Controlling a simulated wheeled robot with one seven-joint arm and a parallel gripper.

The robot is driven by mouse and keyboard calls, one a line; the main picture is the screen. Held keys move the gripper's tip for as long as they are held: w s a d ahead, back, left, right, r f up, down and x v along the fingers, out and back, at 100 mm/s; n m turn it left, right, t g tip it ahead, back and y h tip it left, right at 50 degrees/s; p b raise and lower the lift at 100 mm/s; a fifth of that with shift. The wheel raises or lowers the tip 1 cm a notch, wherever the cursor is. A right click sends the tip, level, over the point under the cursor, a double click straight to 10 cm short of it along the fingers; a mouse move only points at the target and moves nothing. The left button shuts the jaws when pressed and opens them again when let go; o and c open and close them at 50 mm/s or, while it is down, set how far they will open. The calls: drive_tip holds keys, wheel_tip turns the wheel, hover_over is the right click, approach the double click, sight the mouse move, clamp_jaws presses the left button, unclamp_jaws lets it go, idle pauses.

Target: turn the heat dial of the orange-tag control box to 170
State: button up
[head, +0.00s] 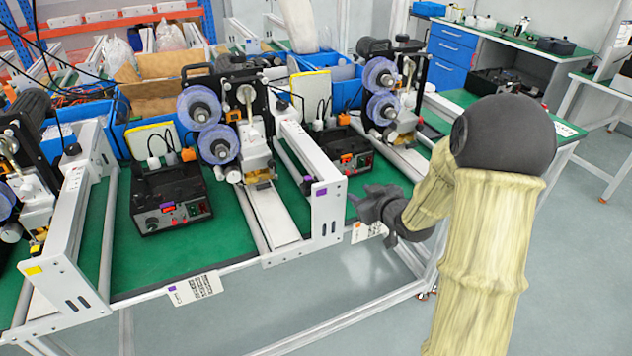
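The control box with the orange tag (347,158) is a black box on the green bench, right of centre in the head view. Its front panel is small, and I cannot read its dial or display. My gripper (358,194) is dark grey and hangs in front of and below this box, near the bench's front edge. Its fingers point left, look spread apart and hold nothing. It appears apart from the box. A white card with an orange mark (360,232) hangs at the bench edge below the gripper.
A second black control box (172,200) with a purple tag stands to the left. White frame rails (326,210) rise between the stations. Coder machines with blue reels (382,75) stand behind. Open floor (590,240) lies to the right.

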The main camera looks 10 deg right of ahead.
drive_tip(key=shift+d+r, duration=0.15)
drive_tip(key=shift+r, duration=0.3)
drive_tip(key=p+x, duration=0.1)
drive_tip(key=x, duration=1.6)
drive_tip(key=shift+w+d, duration=0.15)
drive_tip(key=shift+w, duration=0.15)
drive_tip(key=shift+d, duration=0.25)
drive_tip(key=c, duration=0.7)
drive_tip(key=shift+d+h, duration=0.3)
drive_tip(key=shift+d, duration=0.2)
drive_tip(key=shift+a, duration=0.55)
drive_tip(key=shift+s+a+r+p, duration=0.1)
drive_tip(key=shift+a+p, duration=0.15)
drive_tip(key=shift+p, duration=0.05)
